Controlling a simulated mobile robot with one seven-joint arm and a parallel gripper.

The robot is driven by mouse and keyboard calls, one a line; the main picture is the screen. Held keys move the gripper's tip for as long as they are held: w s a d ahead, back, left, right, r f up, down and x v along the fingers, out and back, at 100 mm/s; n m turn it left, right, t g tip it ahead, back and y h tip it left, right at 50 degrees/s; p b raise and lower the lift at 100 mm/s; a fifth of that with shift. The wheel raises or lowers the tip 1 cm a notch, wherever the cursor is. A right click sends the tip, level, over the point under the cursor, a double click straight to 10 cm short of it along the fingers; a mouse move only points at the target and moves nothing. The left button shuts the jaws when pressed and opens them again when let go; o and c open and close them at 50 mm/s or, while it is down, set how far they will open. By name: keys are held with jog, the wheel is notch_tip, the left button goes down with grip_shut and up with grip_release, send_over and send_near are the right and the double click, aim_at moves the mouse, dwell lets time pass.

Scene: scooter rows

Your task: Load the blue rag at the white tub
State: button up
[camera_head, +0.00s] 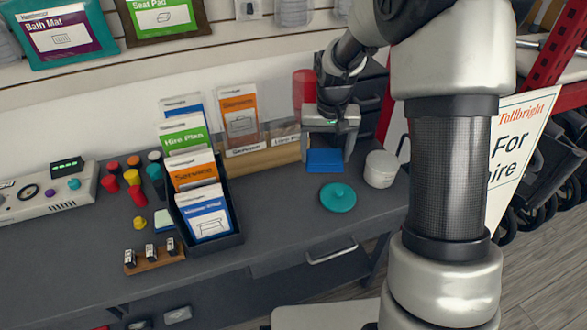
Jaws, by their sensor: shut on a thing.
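The blue rag (325,161) is a small folded blue piece at the back of the grey counter. My gripper (327,152) reaches down from above and is shut on the rag, with a finger at each side of it. Whether the rag touches the counter is hard to tell. The white tub (381,170) stands upright on the counter just right of the gripper. A teal round lid with a knob (338,197) lies on the counter in front of the rag, left of the tub. The inside of the tub cannot be made out.
A dark rack of leaflets (215,243) stands left of the gripper. A wooden holder with labels (262,160) and a red cylinder (303,90) are behind. Coloured pegs (133,178) and a control box (45,192) are farther left. Counter space in front of the lid is clear.

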jog(key=w+d+r+m+p, duration=0.1)
jog(key=w+d+m+p, duration=0.15)
jog(key=d, duration=0.75)
jog(key=w+d+r+m+p, duration=0.1)
jog(key=w+d+m+p, duration=0.15)
jog(key=d, duration=0.65)
jog(key=shift+h, duration=0.3)
jog(key=shift+w+d+f+b, duration=0.1)
jog(key=shift+w+f+b, duration=0.05)
jog(key=shift+f+b, duration=2.65)
jog(key=shift+f, duration=1)
notch_tip(320, 180, up, 7)
jog(key=p, duration=0.4)
jog(key=shift+p, duration=0.3)
